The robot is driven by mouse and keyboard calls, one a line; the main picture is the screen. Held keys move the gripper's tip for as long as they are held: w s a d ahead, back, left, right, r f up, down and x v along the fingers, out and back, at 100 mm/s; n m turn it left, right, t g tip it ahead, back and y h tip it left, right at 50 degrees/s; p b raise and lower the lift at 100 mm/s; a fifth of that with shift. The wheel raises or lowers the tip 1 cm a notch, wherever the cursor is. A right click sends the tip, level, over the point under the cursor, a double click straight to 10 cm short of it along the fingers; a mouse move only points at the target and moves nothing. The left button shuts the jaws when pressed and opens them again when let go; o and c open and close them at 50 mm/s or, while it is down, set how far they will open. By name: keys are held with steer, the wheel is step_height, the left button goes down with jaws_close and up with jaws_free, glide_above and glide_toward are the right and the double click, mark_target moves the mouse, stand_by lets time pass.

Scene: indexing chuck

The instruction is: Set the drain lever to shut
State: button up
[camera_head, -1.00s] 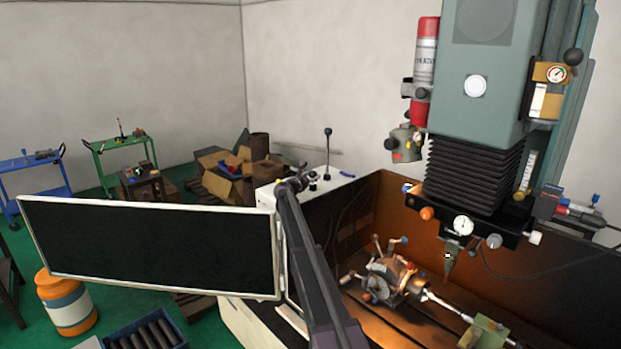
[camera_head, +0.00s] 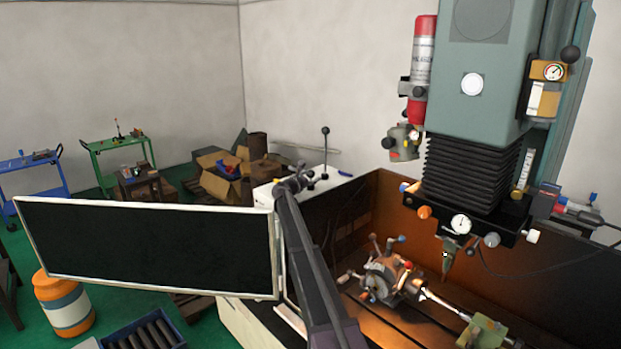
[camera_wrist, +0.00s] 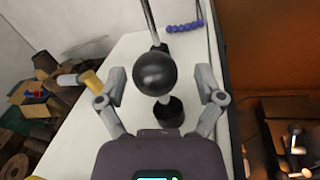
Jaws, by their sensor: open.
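In the wrist view, a lever with a glossy black ball knob (camera_wrist: 155,73) and a metal rod stands at a white cabinet top. The ball appears between the spread fingers of my gripper (camera_wrist: 160,92), with visible gaps on both sides. A round black piece (camera_wrist: 168,111) shows just below the ball. In the head view, a black-knobbed lever (camera_head: 325,152) stands upright on the white top, right of and beyond my gripper (camera_head: 293,183). My gripper is open and empty. No label identifies the drain lever, and its position marking cannot be read.
A yellow-ended cylinder (camera_wrist: 91,79) shows close to the left finger in the wrist view. A purple beaded strip (camera_wrist: 184,27) lies on the white top. A dark panel (camera_head: 150,247) stands left of my arm. The chuck (camera_head: 385,279) sits in the machine bed at right.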

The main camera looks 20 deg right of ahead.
steer(key=v, duration=1.2)
steer(key=shift+s+f, duration=0.1)
stand_by(0.4)
